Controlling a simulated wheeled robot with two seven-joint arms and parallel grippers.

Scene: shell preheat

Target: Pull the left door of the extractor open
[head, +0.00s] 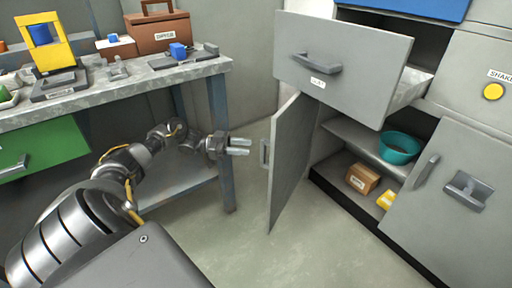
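The left door (292,165) of the grey cabinet, which I take as the extractor, stands swung open towards me, seen at a steep angle. Its handle (265,152) is near the door's left edge. My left gripper (240,146) is just left of that handle, its two fingers apart, pointing right towards it. I see a small gap between fingertips and handle and nothing between the fingers. My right gripper is out of view.
A drawer (345,65) is pulled out above the left door. Inside the cabinet are a teal bowl (400,147), a brown box (362,179) and a yellow item (386,200). A workbench (130,83) stands at left, its leg near my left arm. The floor (250,240) before the door is clear.

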